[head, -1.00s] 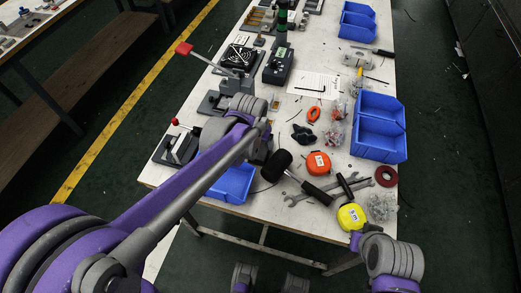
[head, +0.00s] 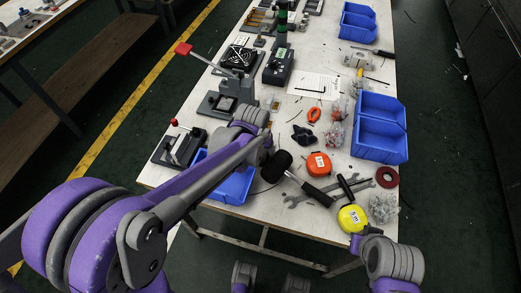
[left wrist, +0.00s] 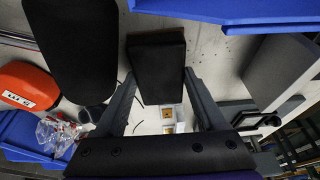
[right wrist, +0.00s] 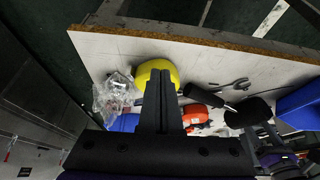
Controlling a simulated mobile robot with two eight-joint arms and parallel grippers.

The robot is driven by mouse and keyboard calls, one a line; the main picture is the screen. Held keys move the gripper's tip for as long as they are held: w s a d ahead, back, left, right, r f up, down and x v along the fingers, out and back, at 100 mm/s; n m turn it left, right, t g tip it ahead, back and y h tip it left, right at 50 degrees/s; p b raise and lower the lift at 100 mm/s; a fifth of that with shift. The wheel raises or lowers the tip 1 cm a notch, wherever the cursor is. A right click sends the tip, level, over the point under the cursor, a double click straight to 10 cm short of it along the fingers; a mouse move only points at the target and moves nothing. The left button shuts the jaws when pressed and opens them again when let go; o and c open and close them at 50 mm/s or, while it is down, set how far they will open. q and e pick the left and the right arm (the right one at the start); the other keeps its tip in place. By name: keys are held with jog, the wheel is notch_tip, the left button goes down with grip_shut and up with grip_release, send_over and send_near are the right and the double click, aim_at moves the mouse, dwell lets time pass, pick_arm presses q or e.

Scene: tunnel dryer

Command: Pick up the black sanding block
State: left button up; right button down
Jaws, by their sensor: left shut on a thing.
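The black sanding block (left wrist: 157,52) is a dark rectangular block in the left wrist view. It sits between the fingertips of my left gripper (left wrist: 159,76), which is shut on it. In the head view my left arm and wrist cover the block, so I cannot tell there whether it is clear of the table. My right gripper (right wrist: 160,78) shows its fingers together, with nothing seen between them. It is near the yellow tape measure (head: 352,217) at the table's near right corner.
A black-headed mallet (head: 278,166) lies close beside the left gripper. A blue bin (head: 232,186) stands at the near edge. An orange tape measure (head: 318,164), wrenches (head: 300,198) and a red tape roll (head: 387,177) lie to the right. Toggle clamp fixtures (head: 180,146) stand left.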

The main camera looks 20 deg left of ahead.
aim_at(260, 149)
pick_arm(q)
jog(key=shift+r, duration=0.1)
jog(key=shift+c, duration=0.2)
